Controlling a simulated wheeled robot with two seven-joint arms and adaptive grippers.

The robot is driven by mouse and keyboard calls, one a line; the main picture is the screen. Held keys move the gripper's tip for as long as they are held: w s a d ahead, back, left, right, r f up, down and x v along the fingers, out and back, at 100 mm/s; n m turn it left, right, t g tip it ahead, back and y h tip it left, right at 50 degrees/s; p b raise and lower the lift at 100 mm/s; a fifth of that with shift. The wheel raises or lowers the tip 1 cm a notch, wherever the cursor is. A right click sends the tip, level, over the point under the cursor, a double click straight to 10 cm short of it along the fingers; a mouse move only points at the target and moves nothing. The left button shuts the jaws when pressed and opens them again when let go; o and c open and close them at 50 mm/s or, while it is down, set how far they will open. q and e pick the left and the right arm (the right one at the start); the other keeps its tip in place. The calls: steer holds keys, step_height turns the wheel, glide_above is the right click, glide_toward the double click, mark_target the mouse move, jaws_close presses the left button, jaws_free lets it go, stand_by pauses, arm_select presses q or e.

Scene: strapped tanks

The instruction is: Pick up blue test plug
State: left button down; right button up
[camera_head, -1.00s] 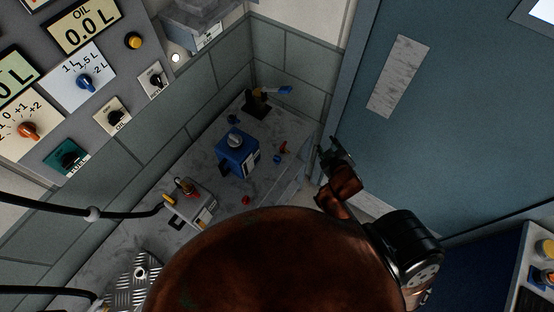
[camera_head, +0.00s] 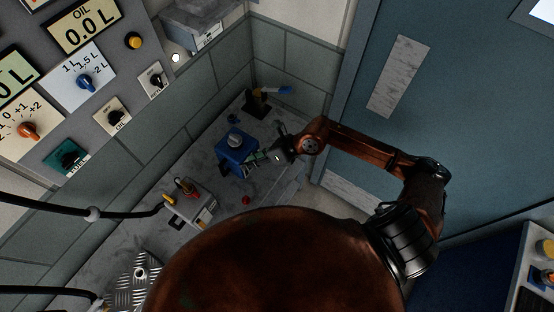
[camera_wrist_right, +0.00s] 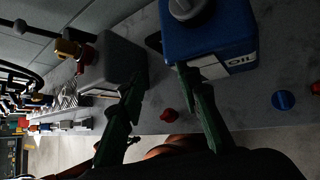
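A small round blue plug (camera_wrist_right: 283,100) lies on the bench in the right wrist view, to the right of the blue tank marked OIL (camera_wrist_right: 208,38). In the head view a small blue piece (camera_head: 233,118) lies behind the blue tank (camera_head: 234,158); I cannot tell whether it is the same plug. My right gripper (camera_head: 262,156) is low beside the tank's right side, hiding part of the bench. In the right wrist view its two green fingers (camera_wrist_right: 162,76) stand apart with nothing between them. My left gripper is not in view.
A grey tank (camera_head: 190,204) stands left of the blue one. A red plug (camera_head: 246,199) lies between them near the front; another red piece (camera_wrist_right: 316,88) is at the right wrist view's edge. A dark stand (camera_head: 257,103) with a blue-tipped piece is in the corner.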

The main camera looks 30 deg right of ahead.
steer(key=w+d+f+n+g+h, duration=0.1)
steer(key=d+f+h, duration=0.2)
steer(key=d, duration=0.4)
steer(key=w+d+f+h, duration=0.1)
steer(key=d+f+h, duration=0.25)
steer(key=d, duration=0.25)
steer(key=x, duration=0.5)
steer(key=d+x, duration=0.1)
steer(key=x, duration=0.1)
steer(key=shift+s+a+f+p, duration=0.1)
steer(key=shift+s+f+p, duration=0.15)
steer(key=shift+f+p, duration=0.2)
steer(key=shift+c, duration=0.6)
steer(key=c, duration=0.5)
